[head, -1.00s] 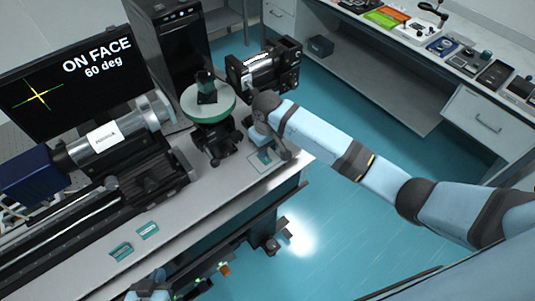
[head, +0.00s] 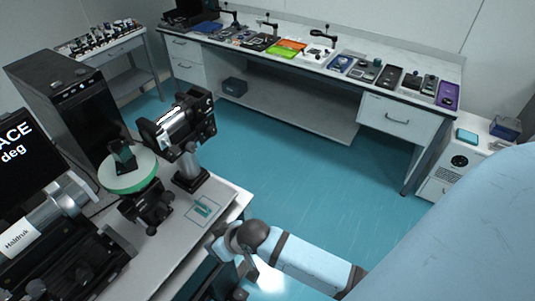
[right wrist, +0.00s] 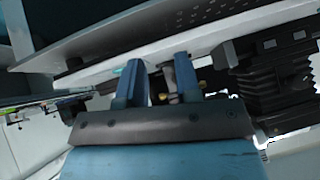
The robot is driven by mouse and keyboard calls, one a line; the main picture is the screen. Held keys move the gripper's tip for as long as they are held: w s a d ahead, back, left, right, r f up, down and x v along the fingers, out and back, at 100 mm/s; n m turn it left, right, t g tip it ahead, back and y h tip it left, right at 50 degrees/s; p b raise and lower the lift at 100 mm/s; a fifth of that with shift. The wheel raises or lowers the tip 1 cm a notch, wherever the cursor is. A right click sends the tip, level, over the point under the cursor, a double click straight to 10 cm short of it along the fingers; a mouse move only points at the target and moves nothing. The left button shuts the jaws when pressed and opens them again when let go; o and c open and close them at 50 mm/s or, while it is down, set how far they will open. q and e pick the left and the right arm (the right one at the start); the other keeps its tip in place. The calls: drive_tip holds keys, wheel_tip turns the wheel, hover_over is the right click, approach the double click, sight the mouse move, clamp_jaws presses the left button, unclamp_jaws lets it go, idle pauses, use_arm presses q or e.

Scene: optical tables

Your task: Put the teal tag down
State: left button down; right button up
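The teal tag (head: 203,208) lies flat on the grey bench top (head: 228,192), inside a thin outlined square near its right end. My right gripper (head: 236,258) is off the bench edge, in front of and below the tag, and apart from it. In the right wrist view its two blue fingers (right wrist: 158,82) stand apart with nothing held between them. Its fingertips are hard to make out in the head view. My left gripper is out of view.
A black cylindrical instrument on a post (head: 187,130) stands behind the tag. A round green-rimmed stage (head: 128,182) is to its left. A black computer tower (head: 75,108) stands farther left. Teal floor separates this bench from the far worktable (head: 345,92).

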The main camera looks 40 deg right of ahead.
drive_tip(key=s+d+f+t, duration=0.2)
drive_tip(key=s+d, duration=0.1)
drive_tip(key=s, duration=0.3)
drive_tip(key=s+d+f+t+h, duration=0.1)
drive_tip(key=s+d+f, duration=0.1)
drive_tip(key=s+d, duration=0.2)
drive_tip(key=s, duration=0.2)
drive_tip(key=shift+s+f+m+t+h, duration=0.15)
drive_tip(key=shift+s+m+t+h, duration=0.15)
drive_tip(key=shift+s+t, duration=0.1)
idle(0.3)
